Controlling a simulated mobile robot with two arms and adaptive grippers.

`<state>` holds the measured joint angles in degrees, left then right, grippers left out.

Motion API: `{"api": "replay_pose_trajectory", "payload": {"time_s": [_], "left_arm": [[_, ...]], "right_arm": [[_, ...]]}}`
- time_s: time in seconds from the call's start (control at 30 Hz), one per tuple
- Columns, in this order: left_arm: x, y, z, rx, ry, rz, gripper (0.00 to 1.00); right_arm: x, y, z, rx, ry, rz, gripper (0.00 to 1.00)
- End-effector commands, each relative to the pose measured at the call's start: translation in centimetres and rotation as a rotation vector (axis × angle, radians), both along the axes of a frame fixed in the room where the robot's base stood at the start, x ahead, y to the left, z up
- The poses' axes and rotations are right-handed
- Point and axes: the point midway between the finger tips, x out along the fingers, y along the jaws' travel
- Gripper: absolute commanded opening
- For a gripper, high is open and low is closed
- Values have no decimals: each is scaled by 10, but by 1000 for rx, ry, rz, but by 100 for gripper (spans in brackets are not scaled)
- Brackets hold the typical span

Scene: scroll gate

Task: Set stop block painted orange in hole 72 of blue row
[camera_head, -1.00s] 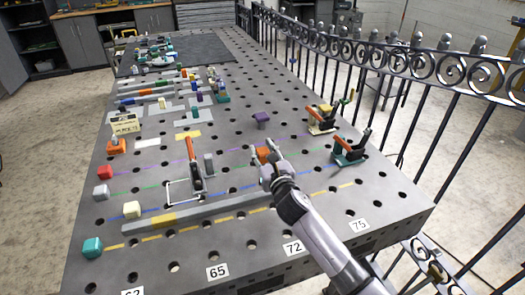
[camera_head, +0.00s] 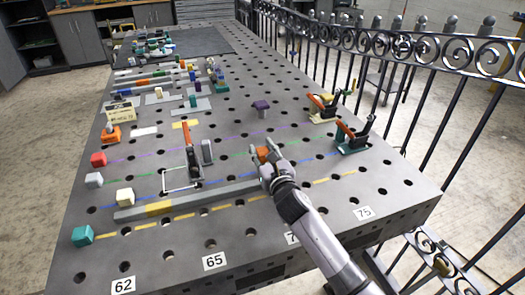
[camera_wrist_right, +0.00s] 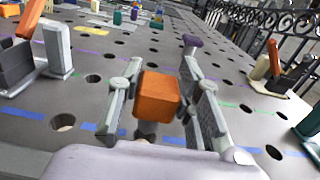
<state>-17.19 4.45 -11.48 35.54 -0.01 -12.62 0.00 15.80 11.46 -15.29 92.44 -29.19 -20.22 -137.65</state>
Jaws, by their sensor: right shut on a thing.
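The orange stop block (camera_wrist_right: 158,94) is between the fingers of my right gripper (camera_wrist_right: 158,100) in the wrist view. A short grey part shows under it. In the head view the same block (camera_head: 263,154) shows at the tip of my right gripper (camera_head: 270,158), over the right part of the table. The blue dashed row (camera_head: 133,215) runs beside the grey bar; in the wrist view blue dashes (camera_wrist_right: 22,114) lie on both sides of the gripper. The 72 label is mostly covered by my right arm. The hole under the block is hidden. My left gripper is not in view.
A long grey bar (camera_head: 215,197) lies left of the gripper. A toggle clamp with orange handle (camera_head: 190,150) stands further left, and another clamp (camera_head: 353,138) stands right. A purple block (camera_head: 261,107) stands behind. An iron railing (camera_head: 420,80) borders the right side.

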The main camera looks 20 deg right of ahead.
Motion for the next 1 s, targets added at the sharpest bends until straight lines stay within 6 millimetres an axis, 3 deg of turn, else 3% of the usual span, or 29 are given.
{"api": "replay_pose_trajectory", "payload": {"time_s": [0.57,1.0], "left_arm": [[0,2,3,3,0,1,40],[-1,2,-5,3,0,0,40]], "right_arm": [[-1,0,0,0,-2,1,0],[-1,0,-11,0,-3,1,0]]}}
